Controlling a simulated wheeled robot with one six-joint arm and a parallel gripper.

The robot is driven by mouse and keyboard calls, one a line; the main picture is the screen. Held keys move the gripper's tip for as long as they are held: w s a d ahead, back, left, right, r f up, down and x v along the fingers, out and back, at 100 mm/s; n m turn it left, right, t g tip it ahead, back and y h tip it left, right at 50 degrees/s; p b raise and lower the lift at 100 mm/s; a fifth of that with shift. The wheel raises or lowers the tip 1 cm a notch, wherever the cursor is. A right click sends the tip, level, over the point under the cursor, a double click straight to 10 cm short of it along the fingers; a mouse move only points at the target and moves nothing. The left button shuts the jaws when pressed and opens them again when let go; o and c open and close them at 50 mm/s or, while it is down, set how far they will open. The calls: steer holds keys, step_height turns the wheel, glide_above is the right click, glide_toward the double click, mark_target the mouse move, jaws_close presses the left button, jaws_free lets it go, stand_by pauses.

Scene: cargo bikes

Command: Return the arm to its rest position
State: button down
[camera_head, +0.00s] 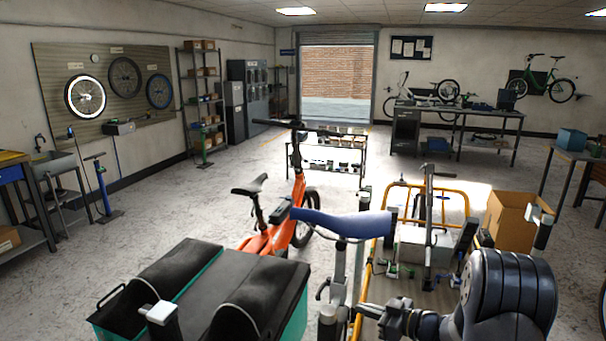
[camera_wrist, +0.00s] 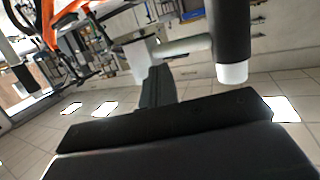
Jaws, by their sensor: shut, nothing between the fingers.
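My gripper (camera_wrist: 157,78) shows in the wrist view as a dark narrow shape rising from the black wrist body at the bottom. It is shut and empty. The wrist picture is upside down, with ceiling tiles and bright lamps in its lower part. A dark, ridged rounded part of my arm (camera_head: 505,295) fills the lower right of the head view. I cannot make out my fingertips clearly there.
An orange cargo bike (camera_head: 268,240) with a black-lidded teal box (camera_head: 245,290) stands in front. A yellow-framed bike (camera_head: 440,184) and a cardboard box (camera_head: 508,220) are close to my arm. A dark cylinder with a pale end (camera_wrist: 232,45) is near the gripper. Floor (camera_head: 170,210) is clear at left.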

steer(key=x, duration=0.5)
steer(key=m+t+h+b, duration=0.5)
steer(key=m+h, duration=0.1)
glide_toward(340, 301)
steer(key=shift+d+f, duration=0.5)
steer(key=shift+d, duration=0.1)
steer(key=shift+d+r, duration=0.1)
